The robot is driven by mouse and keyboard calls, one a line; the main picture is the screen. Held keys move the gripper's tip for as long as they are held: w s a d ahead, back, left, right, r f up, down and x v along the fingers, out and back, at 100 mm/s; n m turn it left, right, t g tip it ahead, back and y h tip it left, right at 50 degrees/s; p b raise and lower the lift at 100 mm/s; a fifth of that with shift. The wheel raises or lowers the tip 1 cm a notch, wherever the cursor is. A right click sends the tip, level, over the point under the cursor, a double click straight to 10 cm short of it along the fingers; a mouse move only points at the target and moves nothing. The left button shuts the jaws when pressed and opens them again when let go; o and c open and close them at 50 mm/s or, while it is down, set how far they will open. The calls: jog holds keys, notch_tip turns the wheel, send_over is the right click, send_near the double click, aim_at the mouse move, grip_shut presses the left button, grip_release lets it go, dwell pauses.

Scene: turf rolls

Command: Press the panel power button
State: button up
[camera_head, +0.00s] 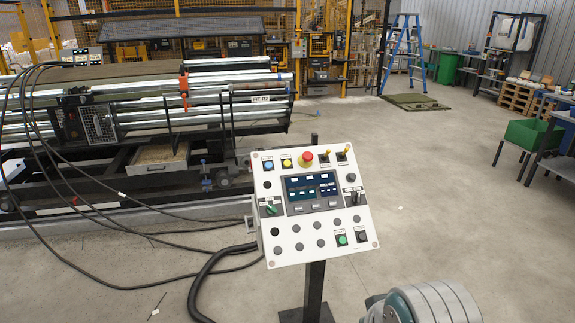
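The control panel (291,247) is a white, tilted box on a dark post, standing upright in the middle of the camera_head view. A blue button (267,165), a yellow button (286,163) and a red mushroom button (306,158) sit along its top. A dark display (311,186) is in its centre. A green button (342,240) and a dark button (361,236) are at its lower right. The labels are too small to read, so I cannot tell which one is the power button. My gripper is not in view; a rounded silver part of my arm shows at the bottom right.
A large machine with metal rollers (215,93) fills the left. Black cables (95,232) run over the floor to the panel. The floor right of the panel is clear.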

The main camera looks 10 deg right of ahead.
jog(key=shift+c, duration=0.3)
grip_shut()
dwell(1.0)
